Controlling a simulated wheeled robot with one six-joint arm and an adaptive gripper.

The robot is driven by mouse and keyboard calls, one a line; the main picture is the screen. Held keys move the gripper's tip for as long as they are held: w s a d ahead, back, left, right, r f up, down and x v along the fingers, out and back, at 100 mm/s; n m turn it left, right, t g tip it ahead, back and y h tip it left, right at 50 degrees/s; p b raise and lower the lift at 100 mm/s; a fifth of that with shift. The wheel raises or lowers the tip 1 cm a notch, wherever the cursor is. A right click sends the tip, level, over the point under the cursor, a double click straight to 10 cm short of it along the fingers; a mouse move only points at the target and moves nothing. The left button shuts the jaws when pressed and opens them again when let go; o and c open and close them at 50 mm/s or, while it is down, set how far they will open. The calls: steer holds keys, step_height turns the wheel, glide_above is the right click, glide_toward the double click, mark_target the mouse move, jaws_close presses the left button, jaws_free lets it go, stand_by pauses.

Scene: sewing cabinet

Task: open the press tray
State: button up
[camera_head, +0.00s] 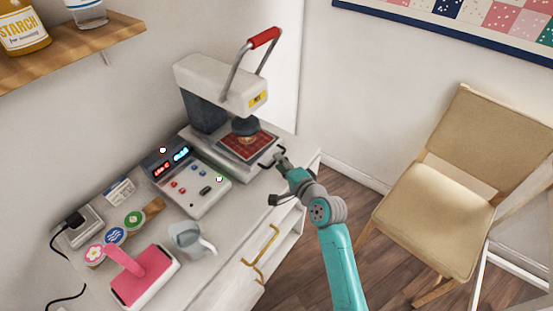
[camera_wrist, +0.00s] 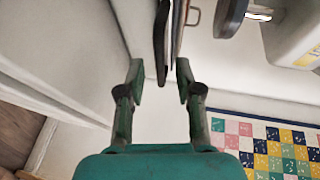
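The heat press (camera_head: 222,82) stands on the cabinet with its red-gripped lever (camera_head: 264,37) raised. Its press tray (camera_head: 247,141), with a red patterned piece on it, lies under the round press head (camera_head: 246,125). A dark tray handle (camera_head: 268,158) sticks out at the tray's front right. My gripper (camera_head: 279,159) is right at this handle. In the wrist view my gripper (camera_wrist: 160,76) is open. A dark bar (camera_wrist: 161,42), apparently the handle, reaches between the fingers, with a visible gap on each side.
The control box (camera_head: 187,178) is left of the press. A chair (camera_head: 435,190) stands to the right.

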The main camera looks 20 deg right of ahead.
steer(key=shift+x, duration=1.4)
jaws_close()
